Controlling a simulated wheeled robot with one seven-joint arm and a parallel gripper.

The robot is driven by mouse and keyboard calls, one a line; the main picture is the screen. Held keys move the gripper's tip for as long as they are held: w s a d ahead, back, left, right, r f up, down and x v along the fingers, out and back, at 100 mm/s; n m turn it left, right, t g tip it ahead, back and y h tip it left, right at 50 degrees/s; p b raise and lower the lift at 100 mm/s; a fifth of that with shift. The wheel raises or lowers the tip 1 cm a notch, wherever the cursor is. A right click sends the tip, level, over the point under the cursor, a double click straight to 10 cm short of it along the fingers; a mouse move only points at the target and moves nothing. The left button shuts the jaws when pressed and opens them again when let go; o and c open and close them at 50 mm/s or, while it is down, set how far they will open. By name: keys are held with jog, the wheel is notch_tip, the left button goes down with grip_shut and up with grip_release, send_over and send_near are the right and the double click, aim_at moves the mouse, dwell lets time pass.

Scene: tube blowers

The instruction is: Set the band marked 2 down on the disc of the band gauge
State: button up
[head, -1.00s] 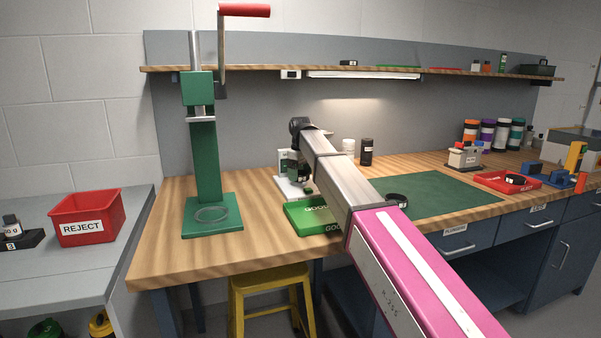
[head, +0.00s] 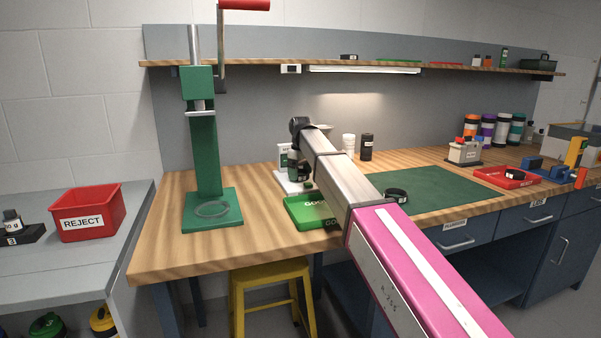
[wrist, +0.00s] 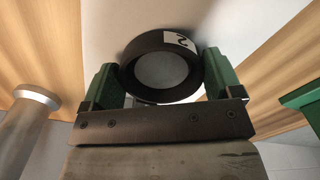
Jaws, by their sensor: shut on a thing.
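The band marked 2 (wrist: 129,78) is a dark ring with a white label, held between the two green fingers of my gripper (wrist: 160,82) in the wrist view. A pale round surface shows through its opening; I cannot tell whether the band touches it. The band gauge (head: 284,157) is a small white device with a pale base, at the back of the bench in the head view. My gripper (head: 303,172) is over the gauge's base there, partly hidden by my arm. The gauge's disc is not clear in the head view.
A green GOOD tray (head: 295,211) lies just in front of the gauge. A green press (head: 208,160) stands to the left. A white jar (head: 348,144) and a dark jar (head: 366,147) stand behind my arm. Another dark band (head: 397,194) lies on the green mat (head: 440,190).

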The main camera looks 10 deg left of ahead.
jog(key=o, duration=0.7)
jog(key=shift+r, duration=0.1)
notch_tip(320, 180, up, 11)
jog(key=shift+f, duration=0.15)
